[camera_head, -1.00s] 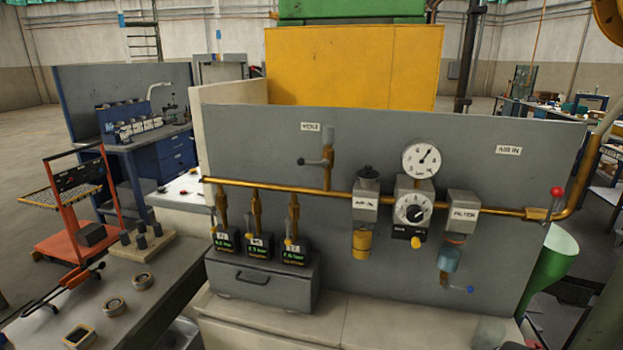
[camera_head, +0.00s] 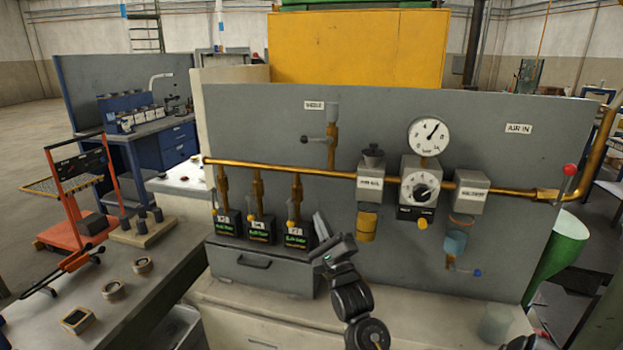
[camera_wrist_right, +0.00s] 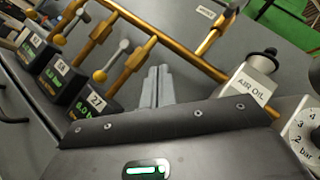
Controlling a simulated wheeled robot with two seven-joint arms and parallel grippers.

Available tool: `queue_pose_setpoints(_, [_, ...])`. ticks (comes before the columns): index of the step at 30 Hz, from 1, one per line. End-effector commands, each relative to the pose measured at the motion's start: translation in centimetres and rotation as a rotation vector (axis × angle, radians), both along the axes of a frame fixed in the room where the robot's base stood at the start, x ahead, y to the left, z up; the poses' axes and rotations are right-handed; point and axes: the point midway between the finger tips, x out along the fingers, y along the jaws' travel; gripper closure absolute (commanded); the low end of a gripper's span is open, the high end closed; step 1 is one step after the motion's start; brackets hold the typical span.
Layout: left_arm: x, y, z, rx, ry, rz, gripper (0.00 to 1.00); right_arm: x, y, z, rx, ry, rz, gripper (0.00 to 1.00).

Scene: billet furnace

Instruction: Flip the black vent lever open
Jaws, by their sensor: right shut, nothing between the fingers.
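The black vent lever (camera_head: 306,139) sticks out to the left from a brass valve (camera_head: 332,130) on the grey panel, below a small white label. It lies roughly level, with a dark knob at its end. My right gripper (camera_head: 320,222) is low in front of the panel, below the brass pipe and beside the rightmost black gauge block. It is shut and empty, apart from the lever and well below it. In the right wrist view its two grey fingers (camera_wrist_right: 157,85) lie together; I cannot make out the lever there. My left gripper is out of view.
A brass pipe (camera_head: 270,168) runs across the panel. Black gauge blocks (camera_head: 262,230) stand on a grey drawer box (camera_head: 262,268). The air-oil unit (camera_head: 370,180), regulator (camera_head: 420,185) and round gauge (camera_head: 430,137) are to the right. The panel around the vent lever is clear.

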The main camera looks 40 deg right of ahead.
Motion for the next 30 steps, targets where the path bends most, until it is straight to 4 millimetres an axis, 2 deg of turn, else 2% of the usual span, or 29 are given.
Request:
queue_pose_setpoints(1, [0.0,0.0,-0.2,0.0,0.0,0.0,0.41,-0.9,-0.4,2.0,0.037,-0.078,0.02,1.0])
queue_pose_setpoints(3, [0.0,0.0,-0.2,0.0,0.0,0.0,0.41,-1.9,-0.7,3.9,0.078,-0.155,0.048,1.0])
queue_pose_setpoints(6, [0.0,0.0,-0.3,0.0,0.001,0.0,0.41,-2.7,-1.0,5.3,0.108,-0.209,0.071,1.0])
queue_pose_setpoints(17, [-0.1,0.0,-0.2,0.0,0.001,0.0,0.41,-2.7,-1.0,5.6,0.115,-0.219,0.078,1.0])
queue_pose_setpoints(23, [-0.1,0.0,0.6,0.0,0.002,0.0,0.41,-1.5,-1.5,6.9,0.115,-0.219,0.078,1.0])
queue_pose_setpoints(30, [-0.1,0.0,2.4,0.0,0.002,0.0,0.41,1.9,-2.7,10.2,0.115,-0.219,0.078,1.0])
